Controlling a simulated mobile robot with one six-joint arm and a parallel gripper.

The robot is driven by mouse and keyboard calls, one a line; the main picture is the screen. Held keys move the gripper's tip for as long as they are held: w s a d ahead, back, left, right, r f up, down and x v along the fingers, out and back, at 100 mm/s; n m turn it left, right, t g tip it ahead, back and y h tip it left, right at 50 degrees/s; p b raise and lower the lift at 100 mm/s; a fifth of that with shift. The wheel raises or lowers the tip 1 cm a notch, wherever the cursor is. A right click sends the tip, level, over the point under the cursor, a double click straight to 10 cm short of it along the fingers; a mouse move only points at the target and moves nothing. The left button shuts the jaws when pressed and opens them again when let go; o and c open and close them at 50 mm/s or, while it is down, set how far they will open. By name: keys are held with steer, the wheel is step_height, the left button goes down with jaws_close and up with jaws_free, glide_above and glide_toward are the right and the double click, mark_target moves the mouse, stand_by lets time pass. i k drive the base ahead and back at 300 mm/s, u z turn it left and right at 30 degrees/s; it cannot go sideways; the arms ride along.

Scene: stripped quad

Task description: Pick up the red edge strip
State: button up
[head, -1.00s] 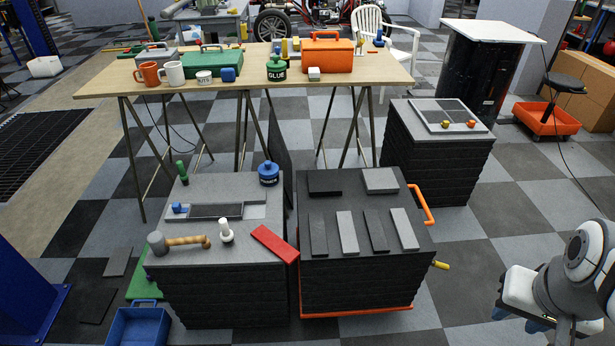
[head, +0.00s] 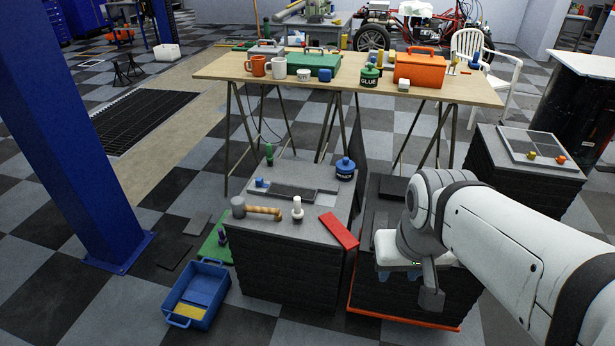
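The red edge strip (head: 338,231) lies flat and slanted at the right edge of the left dark block's grey top (head: 265,239), its near end reaching toward the gap beside the right block. My arm hides most of the right block's top and the strips there.
A mallet (head: 262,210), a white-and-black stamp-like piece (head: 297,208) and a blue bottle (head: 345,169) stand or lie near the red strip. A blue bin (head: 197,295) is on the floor at left.

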mark_target(338, 231)
steer(key=u, duration=0.05)
steer(key=i, duration=1)
steer(key=u, duration=0.05)
